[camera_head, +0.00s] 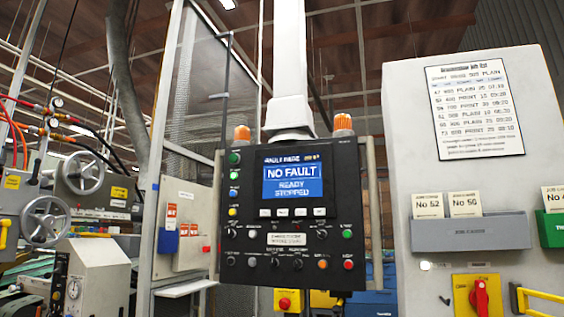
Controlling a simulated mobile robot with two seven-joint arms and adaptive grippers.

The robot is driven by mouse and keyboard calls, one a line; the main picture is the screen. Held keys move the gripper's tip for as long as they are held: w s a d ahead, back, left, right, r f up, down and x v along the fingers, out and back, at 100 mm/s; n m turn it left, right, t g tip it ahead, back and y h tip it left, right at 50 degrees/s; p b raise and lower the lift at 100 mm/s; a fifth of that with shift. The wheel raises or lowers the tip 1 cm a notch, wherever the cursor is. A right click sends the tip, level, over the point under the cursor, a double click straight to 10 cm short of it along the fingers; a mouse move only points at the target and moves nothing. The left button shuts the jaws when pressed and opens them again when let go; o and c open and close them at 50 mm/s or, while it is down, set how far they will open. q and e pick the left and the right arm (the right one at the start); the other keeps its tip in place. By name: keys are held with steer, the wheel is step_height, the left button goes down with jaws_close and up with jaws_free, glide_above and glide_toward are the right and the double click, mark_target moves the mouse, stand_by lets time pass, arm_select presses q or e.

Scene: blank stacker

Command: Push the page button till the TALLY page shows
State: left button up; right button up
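A black control panel (343,220) hangs from a white column in the middle of the head view. Its blue screen (293,181) reads NO FAULT, READY, STOPPED; the word TALLY is not readable on it. A row of small pale buttons (292,212) sits just below the screen, with labels too small to read. Colored round buttons (234,175) run down the panel's left side, and knobs with more buttons (322,263) fill the lower part. Neither of my grippers is in view.
Orange beacons (342,123) top the panel. On the right a pale cabinet (400,150) carries a printed sheet (477,103), a grey card holder (470,231), a green holder (550,228) and a red switch (480,296). Machinery with handwheels (83,173) stands left. The panel's front is unobstructed.

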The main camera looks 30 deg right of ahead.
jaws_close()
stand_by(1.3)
